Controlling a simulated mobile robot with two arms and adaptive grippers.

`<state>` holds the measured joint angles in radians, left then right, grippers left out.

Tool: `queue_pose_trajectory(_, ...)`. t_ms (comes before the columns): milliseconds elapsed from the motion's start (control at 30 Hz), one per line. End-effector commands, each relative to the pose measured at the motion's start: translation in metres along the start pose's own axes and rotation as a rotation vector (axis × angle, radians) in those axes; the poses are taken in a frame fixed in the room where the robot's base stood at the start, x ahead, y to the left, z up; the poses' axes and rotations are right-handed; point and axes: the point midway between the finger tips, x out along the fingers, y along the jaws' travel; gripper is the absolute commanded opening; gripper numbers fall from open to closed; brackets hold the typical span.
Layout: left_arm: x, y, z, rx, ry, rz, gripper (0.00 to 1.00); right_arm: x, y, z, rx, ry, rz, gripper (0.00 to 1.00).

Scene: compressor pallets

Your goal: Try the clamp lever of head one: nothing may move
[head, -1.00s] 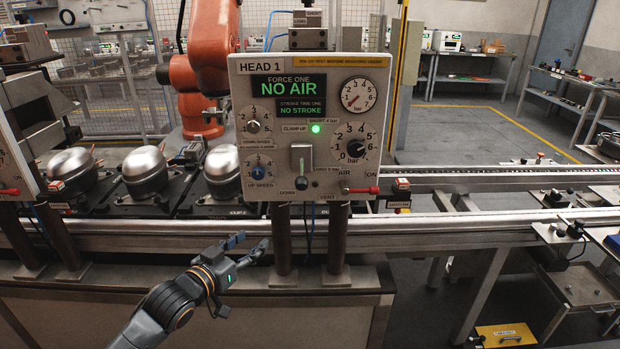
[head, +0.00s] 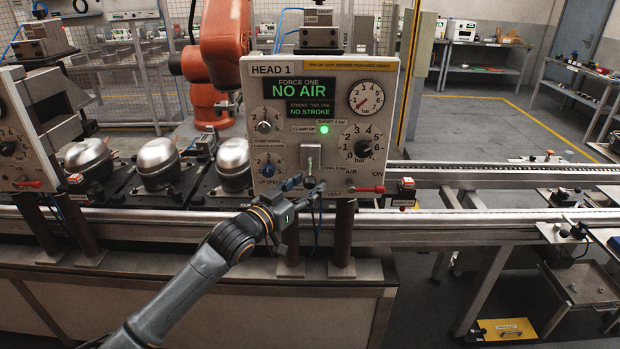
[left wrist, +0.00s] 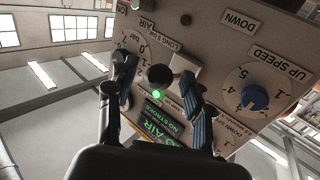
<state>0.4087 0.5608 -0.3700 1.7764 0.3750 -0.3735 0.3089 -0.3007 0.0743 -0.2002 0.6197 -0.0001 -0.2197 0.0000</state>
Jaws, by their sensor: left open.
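The head 1 panel (head: 278,150) stands upright in the middle of the head view. Its display (head: 299,89) reads NO AIR and NO STROKE. The clamp lever (head: 309,158) hangs down on the panel's lower middle, under a lit green lamp (head: 324,129). My left gripper (head: 303,187) is open at the lever's lower end. In the left wrist view the panel appears upside down, and the lever's black ball knob (left wrist: 160,75) lies between the spread fingers of my left gripper (left wrist: 157,80). I cannot tell whether a finger touches it. My right gripper is not in view.
A second panel (head: 30,130) stands at left. Silver compressors (head: 158,163) sit on the line behind. A metal rail (head: 450,222) runs across to the right.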

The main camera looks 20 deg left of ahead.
Motion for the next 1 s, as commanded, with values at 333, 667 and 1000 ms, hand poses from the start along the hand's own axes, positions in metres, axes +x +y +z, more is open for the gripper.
queue_pose_trajectory(333,0.019,0.000,0.001,-0.001,0.000,0.000,0.51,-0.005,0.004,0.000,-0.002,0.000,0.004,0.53)
queue_pose_trajectory(667,0.019,0.000,0.000,0.000,0.000,0.001,0.21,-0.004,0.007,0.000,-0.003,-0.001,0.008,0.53)
queue_pose_trajectory(1000,0.019,0.001,-0.002,0.001,0.006,0.002,0.00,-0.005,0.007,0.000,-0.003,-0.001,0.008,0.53)
